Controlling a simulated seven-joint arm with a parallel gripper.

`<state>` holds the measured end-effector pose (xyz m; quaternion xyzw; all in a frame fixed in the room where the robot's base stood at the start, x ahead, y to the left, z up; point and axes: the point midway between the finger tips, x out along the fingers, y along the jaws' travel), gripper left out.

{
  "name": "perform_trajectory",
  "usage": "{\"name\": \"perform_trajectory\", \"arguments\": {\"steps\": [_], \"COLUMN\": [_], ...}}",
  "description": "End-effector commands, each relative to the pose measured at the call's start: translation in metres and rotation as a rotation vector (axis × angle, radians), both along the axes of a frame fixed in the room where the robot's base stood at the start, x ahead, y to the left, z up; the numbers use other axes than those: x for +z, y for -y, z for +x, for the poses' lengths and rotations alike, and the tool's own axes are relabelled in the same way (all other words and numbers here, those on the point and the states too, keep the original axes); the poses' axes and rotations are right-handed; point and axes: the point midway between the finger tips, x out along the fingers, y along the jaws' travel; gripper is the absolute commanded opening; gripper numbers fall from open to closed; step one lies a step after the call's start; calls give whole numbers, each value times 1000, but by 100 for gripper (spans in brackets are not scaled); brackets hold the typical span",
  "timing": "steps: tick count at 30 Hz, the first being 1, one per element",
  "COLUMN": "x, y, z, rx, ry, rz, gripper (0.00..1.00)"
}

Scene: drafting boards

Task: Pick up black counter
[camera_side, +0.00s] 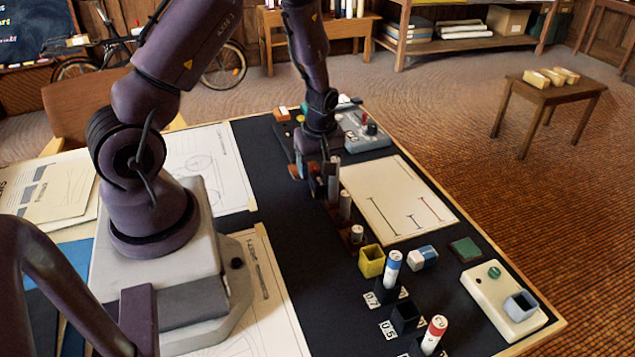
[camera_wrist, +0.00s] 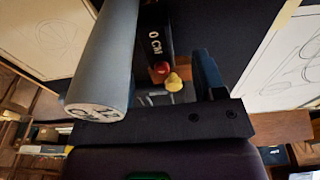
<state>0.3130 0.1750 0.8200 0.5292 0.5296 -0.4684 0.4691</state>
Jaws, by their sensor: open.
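My gripper (camera_side: 314,168) is low over the far part of the dark board, beside the far end of a row of grey cylinders. Its jaws are open. In the wrist view, one dark finger (camera_wrist: 207,75) shows at right; a large grey cylinder (camera_wrist: 107,55) stands close to the camera at left. I cannot clearly pick out the black counter; the arm and gripper hide part of the board there.
Grey cylinders (camera_side: 345,205) stand in a brown row just in front of my gripper. A grey device (camera_side: 365,135) lies behind it, right. A white sheet (camera_side: 400,198), yellow cup (camera_side: 371,261) and battery-like cylinders (camera_side: 393,268) are nearer. The dark board between paper sheets and row is bare.

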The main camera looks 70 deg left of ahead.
Motion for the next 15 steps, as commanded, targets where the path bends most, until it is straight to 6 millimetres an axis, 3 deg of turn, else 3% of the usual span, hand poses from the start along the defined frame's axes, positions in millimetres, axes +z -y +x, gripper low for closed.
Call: {"name": "perform_trajectory", "arguments": {"steps": [9, 15], "x": [-43, -50], "y": [-5, -5], "z": [1, 2], "rx": [0, 0], "ry": [-3, 1], "rz": [-1, -1], "gripper": [64, 64]}}
